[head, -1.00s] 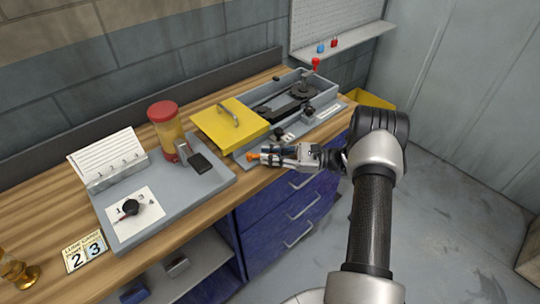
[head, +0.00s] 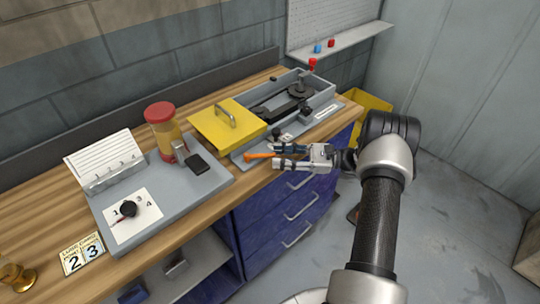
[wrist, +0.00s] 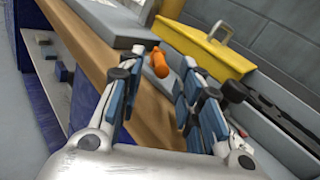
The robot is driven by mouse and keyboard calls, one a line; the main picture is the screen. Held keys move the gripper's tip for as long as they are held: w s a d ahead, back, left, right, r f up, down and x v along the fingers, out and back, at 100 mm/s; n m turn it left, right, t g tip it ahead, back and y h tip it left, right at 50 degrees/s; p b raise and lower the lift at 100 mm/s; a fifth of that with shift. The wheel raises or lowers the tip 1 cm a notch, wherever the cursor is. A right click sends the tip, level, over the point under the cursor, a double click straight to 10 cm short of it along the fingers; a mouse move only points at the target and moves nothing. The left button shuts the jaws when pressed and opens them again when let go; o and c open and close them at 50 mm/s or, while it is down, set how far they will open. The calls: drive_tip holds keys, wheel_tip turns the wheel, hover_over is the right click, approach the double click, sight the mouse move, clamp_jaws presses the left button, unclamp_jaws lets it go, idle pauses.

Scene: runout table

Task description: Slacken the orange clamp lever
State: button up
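The orange clamp lever (head: 259,155) sticks out at the front edge of the bench, by the near corner of the grey machine base. It also shows in the wrist view (wrist: 159,63), with its rounded end toward me. My gripper (head: 276,156) is open, with its fingers pointing left toward the lever. In the wrist view the fingertips (wrist: 160,72) stand apart on either side of the lever, with clear gaps. I see no contact. The lever's clamp end is not clear in either view.
A grey tray (head: 205,182) carries a red-lidded jar (head: 163,127) and a dial card (head: 133,214). Blue drawers (head: 290,211) stand below the bench edge.

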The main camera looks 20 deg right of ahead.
drive_tip(key=v, duration=0.7)
drive_tip(key=shift+d, duration=0.2)
drive_tip(key=shift+s, duration=0.1)
drive_tip(key=s+a+r+n+g+h, duration=0.3)
drive_tip(key=s+a+r+n+g, duration=0.15)
drive_tip(key=a+r, duration=0.4)
drive_tip(key=s+a+r+n+g+h, duration=0.35)
drive_tip(key=a+r+n, duration=0.3)
drive_tip(key=a, duration=0.35)
drive_tip(key=s+a+r+n+t+h, duration=0.2)
drive_tip(key=s+n+h, duration=0.2)
drive_tip(key=s, duration=0.5)
drive_tip(key=s+a+r+n+t+h, duration=0.2)
drive_tip(key=s+n+h, duration=0.3)
drive_tip(key=s, duration=0.4)
drive_tip(key=shift+s+r+n, duration=0.25)
drive_tip(key=shift+n, duration=0.55)
